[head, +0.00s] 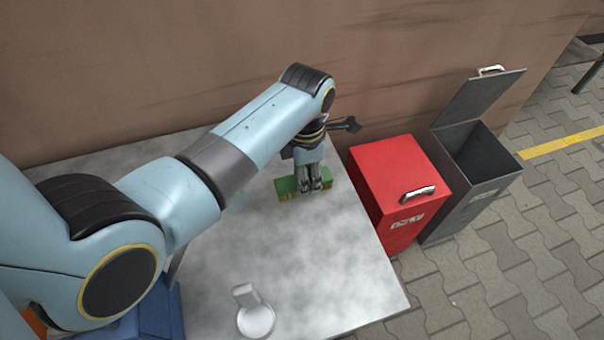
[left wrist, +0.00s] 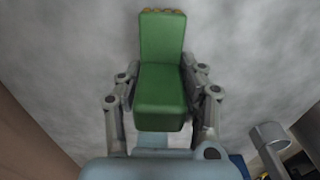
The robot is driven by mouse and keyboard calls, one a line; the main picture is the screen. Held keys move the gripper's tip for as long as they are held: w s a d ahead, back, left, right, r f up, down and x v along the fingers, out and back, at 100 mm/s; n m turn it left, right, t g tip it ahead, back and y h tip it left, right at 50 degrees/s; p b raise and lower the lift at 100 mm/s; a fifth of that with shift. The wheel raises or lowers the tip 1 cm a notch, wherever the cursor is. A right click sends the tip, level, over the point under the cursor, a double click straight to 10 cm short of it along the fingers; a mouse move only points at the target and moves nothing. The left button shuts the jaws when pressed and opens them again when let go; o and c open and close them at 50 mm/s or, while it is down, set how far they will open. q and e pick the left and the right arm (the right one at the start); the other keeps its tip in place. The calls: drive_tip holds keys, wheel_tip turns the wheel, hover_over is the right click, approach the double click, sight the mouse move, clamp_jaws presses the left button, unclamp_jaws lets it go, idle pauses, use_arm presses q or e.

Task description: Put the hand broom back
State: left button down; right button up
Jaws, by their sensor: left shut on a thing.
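The hand broom (head: 288,188) has a green body with yellowish bristles along its lower edge. In the head view it is at the back right part of the grey table, near the wall. My left gripper (head: 314,184) points down over it and is shut on it. In the left wrist view the green broom (left wrist: 161,75) sits between both fingers of the left gripper (left wrist: 162,92). I cannot tell whether the bristles touch the table. My right gripper is not in view.
A grey metal table (head: 330,270) spreads under the arm, mostly clear. A white round object with a handle (head: 256,318) lies near its front. A closed red bin (head: 395,180) and an open grey bin (head: 475,165) stand right of the table. A brown wall (head: 190,60) is behind.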

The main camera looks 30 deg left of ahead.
use_arm(q)
drive_tip(key=shift+d+r, duration=0.1)
drive_tip(key=c, duration=1)
unclamp_jaws()
drive_tip(key=shift+o, duration=0.9)
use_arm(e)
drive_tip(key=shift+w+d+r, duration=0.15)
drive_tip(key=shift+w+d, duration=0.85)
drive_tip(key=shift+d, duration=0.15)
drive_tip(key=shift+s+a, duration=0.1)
use_arm(q)
drive_tip(key=shift+r, duration=0.2)
wheel_tip(320, 180, up, 11)
drive_tip(key=p, duration=0.3)
drive_tip(key=shift+f, duration=0.1)
drive_tip(key=shift+r, duration=0.4)
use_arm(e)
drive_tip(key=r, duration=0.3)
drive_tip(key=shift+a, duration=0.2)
